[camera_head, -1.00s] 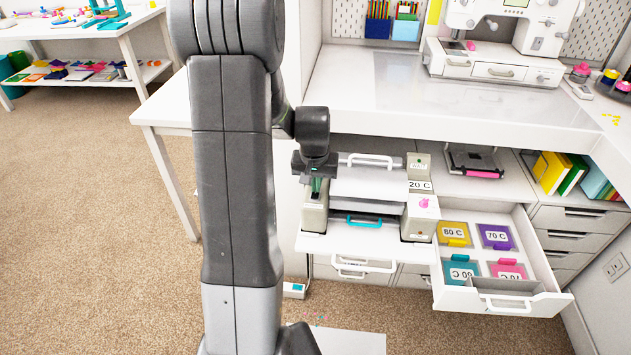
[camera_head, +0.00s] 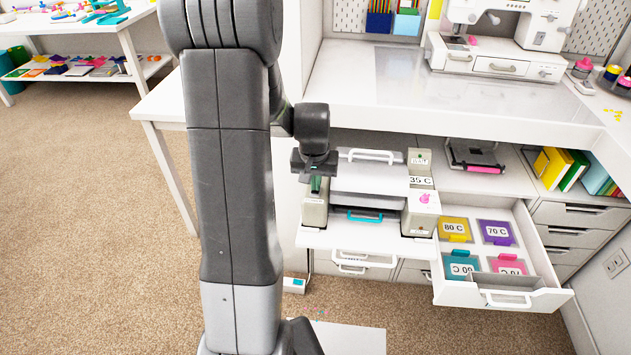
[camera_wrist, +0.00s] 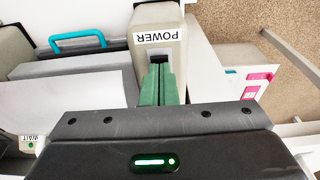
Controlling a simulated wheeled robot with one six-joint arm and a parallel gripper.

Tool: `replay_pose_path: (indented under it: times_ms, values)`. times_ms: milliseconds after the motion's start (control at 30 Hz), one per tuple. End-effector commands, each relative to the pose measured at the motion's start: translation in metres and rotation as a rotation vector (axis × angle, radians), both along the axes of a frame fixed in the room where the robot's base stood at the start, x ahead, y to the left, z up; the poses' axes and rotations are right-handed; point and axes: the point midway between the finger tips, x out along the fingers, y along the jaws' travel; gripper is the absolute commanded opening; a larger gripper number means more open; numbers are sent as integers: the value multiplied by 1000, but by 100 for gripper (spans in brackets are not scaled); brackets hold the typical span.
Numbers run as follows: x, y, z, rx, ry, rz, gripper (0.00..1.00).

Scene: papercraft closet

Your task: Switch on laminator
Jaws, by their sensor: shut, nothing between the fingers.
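The laminator (camera_head: 370,184) is a pale machine with white handles and a teal-handled front part, on a pulled-out shelf under the counter. Its right-hand block carries a pink knob (camera_head: 425,198) and a label reading 35 C (camera_head: 421,181). In the wrist view its end block bears a POWER label (camera_wrist: 154,38) with a dark switch slot (camera_wrist: 157,58) below. My gripper (camera_wrist: 156,70) is shut and empty, its green fingertips at that slot and covering part of it. I cannot tell if they touch it. In the head view my gripper (camera_head: 316,184) is over the laminator's left block.
An open drawer (camera_head: 550,298) to the right holds colored temperature cards, including the yellow 80 C (camera_head: 455,228) and purple 70 C (camera_head: 495,231). The counter (camera_head: 450,100) overhangs above. A WAIT label (camera_wrist: 30,139) shows in the wrist view. Carpet lies open at left.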

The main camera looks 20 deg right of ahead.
Motion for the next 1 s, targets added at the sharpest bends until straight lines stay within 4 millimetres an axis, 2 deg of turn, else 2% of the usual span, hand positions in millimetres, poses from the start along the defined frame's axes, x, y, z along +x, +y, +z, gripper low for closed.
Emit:
replay_pose_path:
  times_ms: [167,367,500,700,833,1000]
  values:
    - [2,1,18,-1,-2,1,0]
    - [6,3,51,-2,-4,3,0]
    - [11,-1,83,-3,-6,3,0]
    - [16,-4,119,-1,-3,3,0]
    - [17,-5,132,-1,-2,3,0]
    - [18,-5,138,0,0,3,0]
